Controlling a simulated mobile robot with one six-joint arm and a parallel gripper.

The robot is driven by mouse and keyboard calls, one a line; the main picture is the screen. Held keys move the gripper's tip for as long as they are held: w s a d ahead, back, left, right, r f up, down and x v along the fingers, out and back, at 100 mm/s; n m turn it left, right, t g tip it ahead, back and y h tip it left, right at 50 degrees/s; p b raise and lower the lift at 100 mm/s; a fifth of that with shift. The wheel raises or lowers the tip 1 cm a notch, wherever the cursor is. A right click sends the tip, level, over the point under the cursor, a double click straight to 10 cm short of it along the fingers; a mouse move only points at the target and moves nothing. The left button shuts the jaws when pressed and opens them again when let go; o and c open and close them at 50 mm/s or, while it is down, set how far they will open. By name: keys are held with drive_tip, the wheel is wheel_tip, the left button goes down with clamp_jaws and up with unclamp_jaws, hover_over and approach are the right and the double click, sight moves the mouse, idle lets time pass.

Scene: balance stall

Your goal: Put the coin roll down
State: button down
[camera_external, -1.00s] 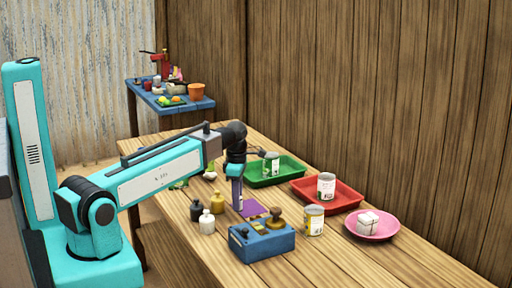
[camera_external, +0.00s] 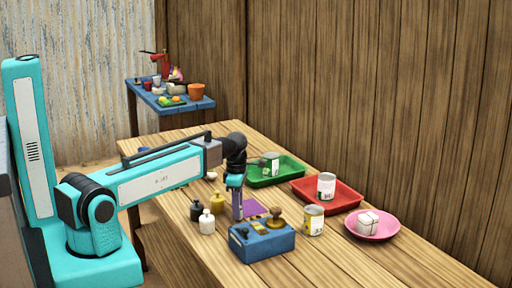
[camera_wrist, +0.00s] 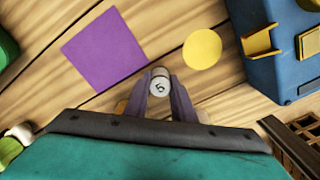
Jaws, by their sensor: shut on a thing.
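The coin roll (camera_wrist: 160,82) is held between the fingertips of my gripper (camera_wrist: 159,92) in the wrist view. Its pale round end with a "5" faces the camera. In the external view my gripper (camera_external: 237,214) points down, low over the table, to the left of the purple square (camera_external: 254,208) and behind the blue box (camera_external: 262,242). I cannot make out the roll there, nor tell whether it touches the wood. In the wrist view the purple square (camera_wrist: 103,50) lies flat and bare, up and left of the roll. A yellow disc (camera_wrist: 202,48) lies up and right.
Small dark (camera_external: 196,210), white (camera_external: 206,222) and yellow (camera_external: 217,203) bottle-like pieces stand left of my gripper. A green tray (camera_external: 288,171), a red tray (camera_external: 340,203), a can (camera_external: 314,220) and a pink plate (camera_external: 371,229) are farther right. Bare wood shows around the roll.

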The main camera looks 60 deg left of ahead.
drive_tip(key=shift+f, duration=0.2)
drive_tip(key=c, duration=1.5)
unclamp_jaws()
drive_tip(key=shift+r, duration=0.25)
drive_tip(key=shift+r+b, duration=1.25)
drive_tip(key=shift+r, duration=4.7)
drive_tip(key=shift+f, duration=0.2)
drive_tip(key=shift+f+p, duration=0.8)
drive_tip(key=shift+f, duration=2.95)
drive_tip(key=shift+r, duration=0.15)
